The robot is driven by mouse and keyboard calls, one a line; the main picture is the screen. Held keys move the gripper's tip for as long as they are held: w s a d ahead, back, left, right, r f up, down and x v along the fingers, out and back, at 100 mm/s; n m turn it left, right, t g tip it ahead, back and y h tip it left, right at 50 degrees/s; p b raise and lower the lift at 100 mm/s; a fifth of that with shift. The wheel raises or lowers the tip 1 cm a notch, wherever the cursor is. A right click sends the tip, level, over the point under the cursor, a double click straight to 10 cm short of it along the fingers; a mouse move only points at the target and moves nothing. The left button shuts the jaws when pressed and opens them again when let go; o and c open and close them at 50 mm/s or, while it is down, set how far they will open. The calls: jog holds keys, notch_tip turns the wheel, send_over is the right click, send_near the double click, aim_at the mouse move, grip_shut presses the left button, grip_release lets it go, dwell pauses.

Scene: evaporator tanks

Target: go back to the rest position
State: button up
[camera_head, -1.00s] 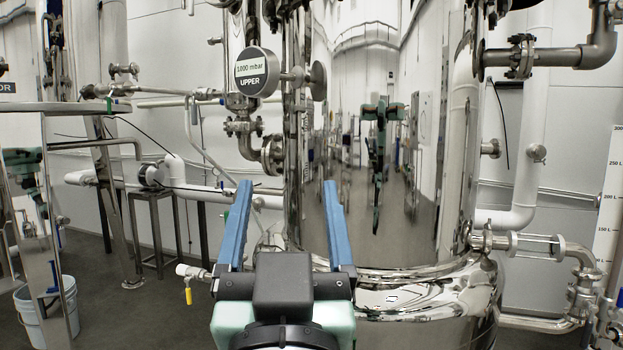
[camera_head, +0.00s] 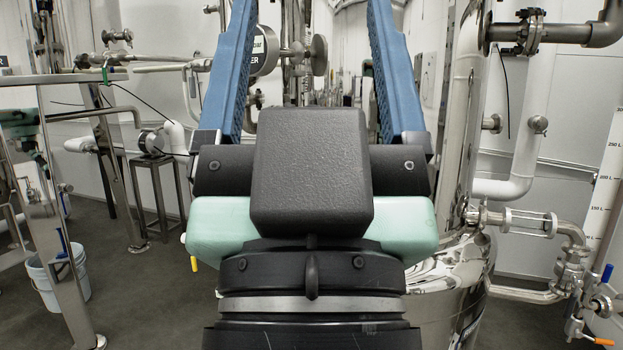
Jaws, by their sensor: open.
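My gripper (camera_head: 311,15) fills the middle of the head view, pointing up and away from me. Its two long blue fingers stand wide apart with nothing between them, so it is open and empty. The fingertips reach the top edge of the picture. The shiny steel tank (camera_head: 440,272) stands behind the gripper, which hides much of it.
A sight glass pipe (camera_head: 530,222) and valves with a blue handle (camera_head: 606,274) are at the right. A metal frame (camera_head: 62,220) and a white bucket (camera_head: 58,278) stand at the left. Grey floor (camera_head: 140,300) shows clear between the frame and my arm.

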notch_tip(320, 180, up, 31)
jog(key=p, duration=2.8)
jog(key=shift+f, duration=0.15)
